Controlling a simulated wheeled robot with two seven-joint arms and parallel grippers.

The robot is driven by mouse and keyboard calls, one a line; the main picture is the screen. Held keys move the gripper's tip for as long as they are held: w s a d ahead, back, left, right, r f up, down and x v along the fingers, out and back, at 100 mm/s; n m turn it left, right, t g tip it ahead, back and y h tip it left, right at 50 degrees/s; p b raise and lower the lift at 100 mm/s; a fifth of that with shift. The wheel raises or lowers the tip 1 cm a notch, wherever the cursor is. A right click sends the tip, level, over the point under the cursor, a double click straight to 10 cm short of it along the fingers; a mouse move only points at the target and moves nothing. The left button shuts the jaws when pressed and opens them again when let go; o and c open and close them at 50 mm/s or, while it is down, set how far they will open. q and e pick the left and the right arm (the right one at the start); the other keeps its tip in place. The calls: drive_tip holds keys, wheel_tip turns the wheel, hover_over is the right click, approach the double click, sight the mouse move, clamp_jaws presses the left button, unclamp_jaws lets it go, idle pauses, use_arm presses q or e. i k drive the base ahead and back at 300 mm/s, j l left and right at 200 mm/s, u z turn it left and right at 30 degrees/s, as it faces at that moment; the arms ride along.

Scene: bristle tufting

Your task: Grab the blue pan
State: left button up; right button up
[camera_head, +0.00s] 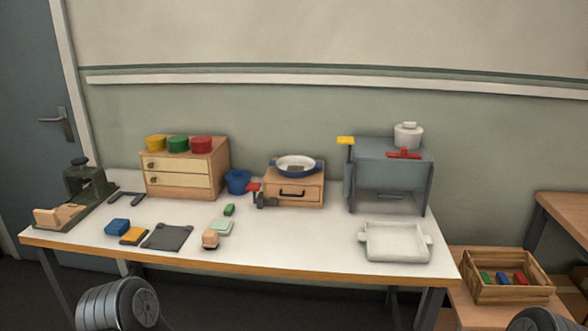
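A blue pan (296,160) with a pale inside and small blue side handles rests on top of a small wooden drawer box (294,192). Something small and brownish lies in the pan. A dark blue round pot (237,182) stands on the table just left of that box. Neither of my grippers is in view. Only rounded grey parts of my arms show at the bottom left and bottom right corners, well away from the pan.
The white table (300,236) holds a wooden drawer unit (186,167) with three coloured lids, a grey open box (389,177) with a white pot (407,135), a white tray (395,258) and small blocks. A wooden crate (507,290) stands lower right. The table's front middle is clear.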

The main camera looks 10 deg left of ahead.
sight(290, 167)
drive_tip(key=j+z, duration=0.1)
drive_tip(key=z, duration=0.25)
drive_tip(key=j+z, duration=0.1)
drive_tip(key=z, duration=0.3)
drive_tip(key=j+z, duration=0.15)
drive_tip(key=z, duration=0.2)
drive_tip(key=j+z, duration=0.2)
drive_tip(key=j, duration=0.25)
drive_tip(key=j+z, duration=0.15)
drive_tip(key=j, duration=0.3)
drive_tip(key=k+j+z, duration=0.2)
drive_tip(key=j, duration=0.25)
drive_tip(key=j+z, duration=0.2)
drive_tip(key=j, duration=0.45)
drive_tip(key=k+j, duration=0.15)
drive_tip(key=j, duration=0.1)
